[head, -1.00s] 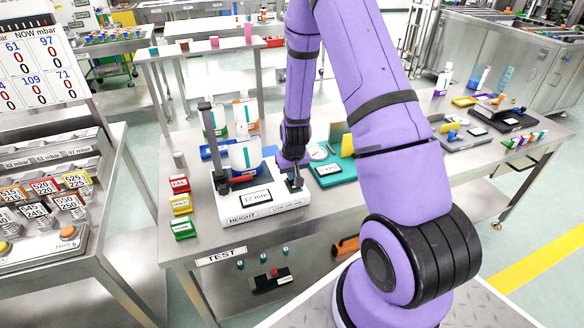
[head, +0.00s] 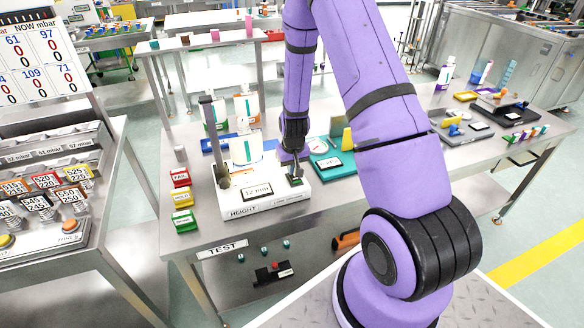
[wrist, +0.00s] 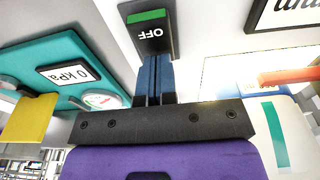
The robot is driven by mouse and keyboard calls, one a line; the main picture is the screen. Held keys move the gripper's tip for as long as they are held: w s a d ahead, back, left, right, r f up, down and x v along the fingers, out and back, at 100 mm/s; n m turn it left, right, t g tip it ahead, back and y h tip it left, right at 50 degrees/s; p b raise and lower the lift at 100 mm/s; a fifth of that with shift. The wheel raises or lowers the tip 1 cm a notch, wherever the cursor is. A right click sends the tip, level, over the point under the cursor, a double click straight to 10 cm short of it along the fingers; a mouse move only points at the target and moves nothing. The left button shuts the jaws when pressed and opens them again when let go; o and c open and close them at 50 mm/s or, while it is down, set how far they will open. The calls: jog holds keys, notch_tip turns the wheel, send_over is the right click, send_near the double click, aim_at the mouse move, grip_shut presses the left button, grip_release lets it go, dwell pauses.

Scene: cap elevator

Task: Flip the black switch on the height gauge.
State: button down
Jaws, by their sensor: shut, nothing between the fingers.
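The height gauge (head: 235,205) is a white-based instrument on the table, with a dark upright post and a display (head: 257,190) reading 12 mm. Its black switch (head: 296,181) sits at the base's right side. In the wrist view the switch (wrist: 150,42) shows a green strip and the word OFF, upside down. My gripper (wrist: 154,62) is shut and empty, its blue-grey fingertips at the switch's near edge by the OFF lettering. I cannot tell whether they touch it. In the head view my gripper (head: 297,170) is just above the switch.
A teal gauge (head: 330,168) reading kPa stands close right of the height gauge. White containers (head: 246,150) with green stripes stand behind the base. Red, yellow and green blocks (head: 182,199) line its left. An orange-red bar (wrist: 290,73) is right of my fingers in the wrist view.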

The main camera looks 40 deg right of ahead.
aim_at(296, 180)
jog(key=shift+s+a, duration=0.25)
jog(key=shift+s, duration=0.65)
jog(key=shift+w+r, duration=0.1)
jog(key=shift+r, duration=0.1)
jog(key=shift+r, duration=0.25)
notch_tip(296, 180, up, 13)
jog(key=s, duration=0.2)
jog(key=shift+s+a, duration=0.2)
jog(key=shift+a, duration=0.15)
